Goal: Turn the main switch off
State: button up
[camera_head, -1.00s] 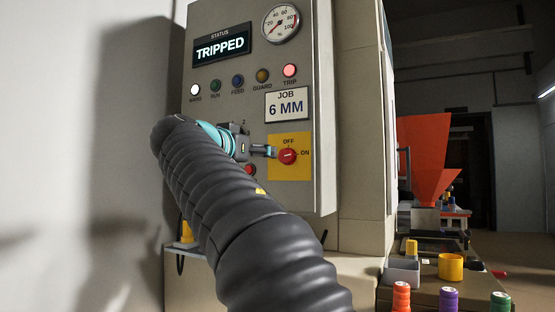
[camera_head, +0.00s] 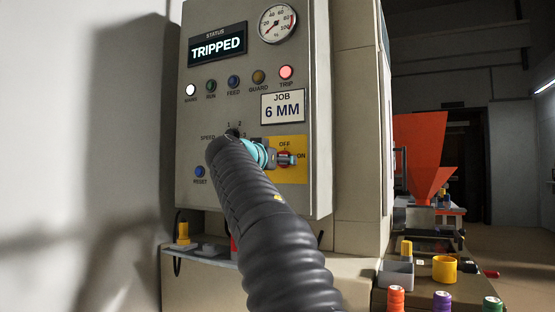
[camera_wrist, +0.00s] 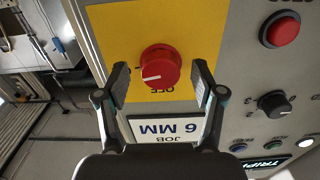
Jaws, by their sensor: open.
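The main switch is a red round knob (camera_wrist: 160,65) on a yellow plate (camera_wrist: 115,40), seen upside down in the wrist view. Its white mark points left there, toward the ON side; OFF is lettered below it. My gripper (camera_wrist: 161,80) is open, with one finger on each side of the knob. I cannot tell whether the fingers touch it. In the head view, my gripper (camera_head: 291,159) is in front of the yellow plate (camera_head: 290,177) and covers most of the knob.
A red button (camera_wrist: 284,30) and a black speed knob (camera_wrist: 274,104) are on the same panel. The job card (camera_wrist: 167,128) is beside the plate. The status display (camera_head: 217,46) reads TRIPPED and the trip lamp (camera_head: 286,72) is lit. A blue reset button (camera_head: 200,172) is at lower left.

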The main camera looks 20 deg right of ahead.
jog(key=c, duration=1.1)
jog(key=shift+n, duration=0.3)
jog(key=n+p, duration=0.2)
jog(key=n, duration=0.5)
jog(key=n+p, duration=0.2)
jog(key=n, duration=0.6)
jog(key=shift+s+d+r, duration=0.1)
jog(key=shift+s+r, duration=0.05)
jog(key=shift+n, duration=0.3)
